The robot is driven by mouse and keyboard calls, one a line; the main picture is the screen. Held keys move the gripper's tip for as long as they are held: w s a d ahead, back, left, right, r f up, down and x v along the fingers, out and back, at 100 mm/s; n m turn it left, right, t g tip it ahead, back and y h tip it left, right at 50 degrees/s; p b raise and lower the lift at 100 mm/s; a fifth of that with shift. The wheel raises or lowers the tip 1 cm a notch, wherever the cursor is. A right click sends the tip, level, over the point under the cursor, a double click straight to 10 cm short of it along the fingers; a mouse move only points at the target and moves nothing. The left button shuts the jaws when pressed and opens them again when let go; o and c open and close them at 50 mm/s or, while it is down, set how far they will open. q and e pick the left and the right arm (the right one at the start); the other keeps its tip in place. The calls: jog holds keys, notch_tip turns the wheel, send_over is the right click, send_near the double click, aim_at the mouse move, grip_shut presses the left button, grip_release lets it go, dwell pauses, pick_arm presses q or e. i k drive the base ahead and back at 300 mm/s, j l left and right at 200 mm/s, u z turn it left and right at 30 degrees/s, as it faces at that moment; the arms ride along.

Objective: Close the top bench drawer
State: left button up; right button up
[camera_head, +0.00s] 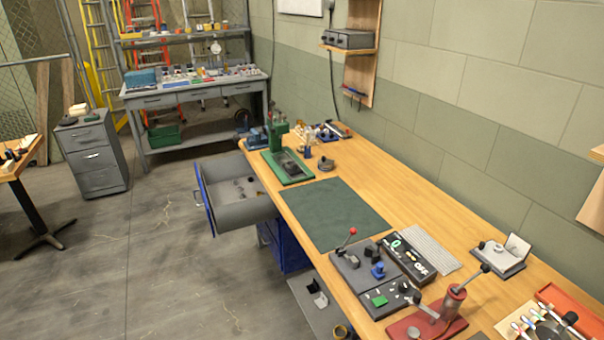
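The top bench drawer (236,213) is pulled far out from the left side of the wooden workbench (420,188). Its grey tray is open at the top, with a few small items (246,187) inside. Its blue front panel (206,200) faces left and carries a pale handle (197,198). A blue cabinet (284,247) shows below it under the bench top. Neither of my grippers is in view, and nothing is seen touching the drawer.
The grey floor (130,275) left of the drawer is clear. A low grey shelf (299,283) with small parts lies under the bench's near side. A green press (287,166), a green mat (333,213) and a red-handled lever (352,232) stand on the bench. A grey cabinet (92,158) stands further left.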

aim_at(229, 213)
jog(key=j+u, duration=0.1)
jog(key=j, duration=0.25)
jog(key=i+j+u, duration=0.1)
jog(key=j, duration=0.25)
jog(key=i+j+u, duration=0.1)
jog(key=j, duration=0.25)
jog(key=i+j, duration=0.15)
jog(key=j, duration=0.15)
jog(key=j+u, duration=0.05)
